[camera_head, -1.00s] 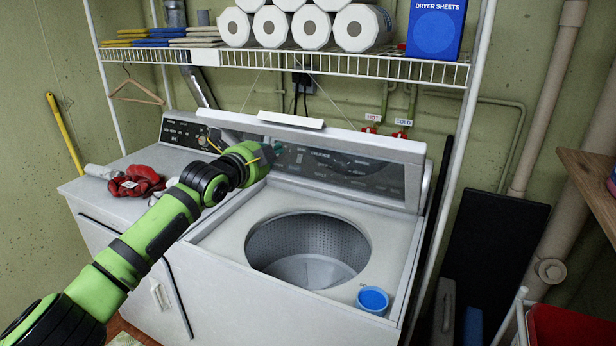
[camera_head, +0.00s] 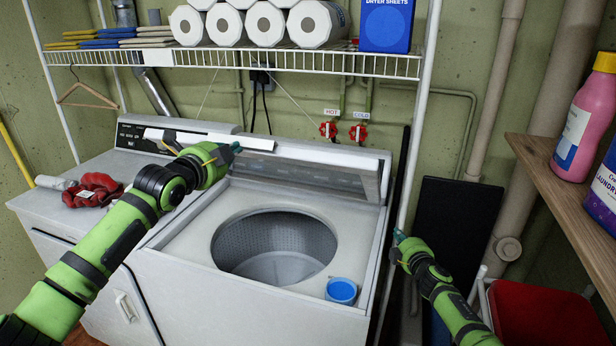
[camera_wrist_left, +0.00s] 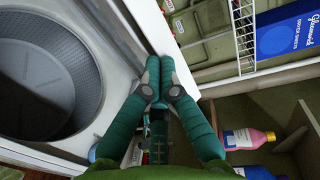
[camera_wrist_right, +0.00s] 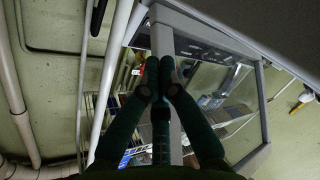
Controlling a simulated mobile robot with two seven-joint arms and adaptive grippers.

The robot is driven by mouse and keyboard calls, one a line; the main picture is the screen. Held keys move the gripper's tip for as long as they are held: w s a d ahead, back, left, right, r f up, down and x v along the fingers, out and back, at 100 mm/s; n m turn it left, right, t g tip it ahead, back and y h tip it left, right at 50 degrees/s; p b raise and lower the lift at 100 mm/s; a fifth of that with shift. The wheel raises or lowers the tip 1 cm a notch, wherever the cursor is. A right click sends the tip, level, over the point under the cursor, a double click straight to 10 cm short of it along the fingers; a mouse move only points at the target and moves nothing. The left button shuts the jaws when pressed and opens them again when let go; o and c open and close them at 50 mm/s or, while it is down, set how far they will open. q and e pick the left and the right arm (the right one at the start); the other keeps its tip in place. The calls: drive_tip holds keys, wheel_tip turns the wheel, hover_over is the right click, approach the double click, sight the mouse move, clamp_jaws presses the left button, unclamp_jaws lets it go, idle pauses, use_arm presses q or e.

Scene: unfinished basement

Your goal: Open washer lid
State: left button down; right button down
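The white washer (camera_head: 185,245) stands with its round drum (camera_head: 275,247) uncovered. Its lid (camera_head: 335,178), a white frame with a dark glass pane, is raised at the back in front of the console. My left gripper (camera_head: 236,147) is near the lid's upper left; its fingertips are together in the left wrist view (camera_wrist_left: 155,68), near a white edge, and I cannot tell whether they touch it. My right gripper (camera_head: 398,236) is right of the washer, its fingertips together and empty in the right wrist view (camera_wrist_right: 158,68). The raised lid's glass (camera_wrist_right: 225,95) shows beyond them.
A blue cup (camera_head: 341,290) sits on the washer's front right corner. A dryer (camera_head: 80,230) with a red cloth (camera_head: 93,190) stands at left. A wire shelf (camera_head: 300,62) hangs above. A wooden shelf (camera_head: 565,205) and a red bin (camera_head: 545,312) are at right.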

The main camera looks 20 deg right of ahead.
wheel_tip(320, 180, up, 4)
drive_tip(key=w+a+n+t+y, duration=0.1)
drive_tip(key=w+a+n, duration=0.1)
drive_tip(key=n+t+y, duration=0.6)
drive_tip(key=n+y, duration=0.5)
drive_tip(key=n, duration=0.8)
approach(298, 161)
drive_tip(key=w+a, duration=0.2)
drive_tip(key=a, duration=0.2)
drive_tip(key=shift+w+d+r, duration=0.45)
drive_tip(key=shift+w+r, duration=0.05)
drive_tip(key=shift+r, duration=0.1)
drive_tip(key=shift+w+d+r, duration=0.4)
drive_tip(key=shift+w+r, duration=0.05)
drive_tip(key=shift+r, duration=0.15)
drive_tip(key=shift+w+d+r, duration=0.15)
drive_tip(key=shift+w+r, duration=0.05)
drive_tip(key=shift+r, duration=0.05)
drive_tip(key=shift+r, duration=0.1)
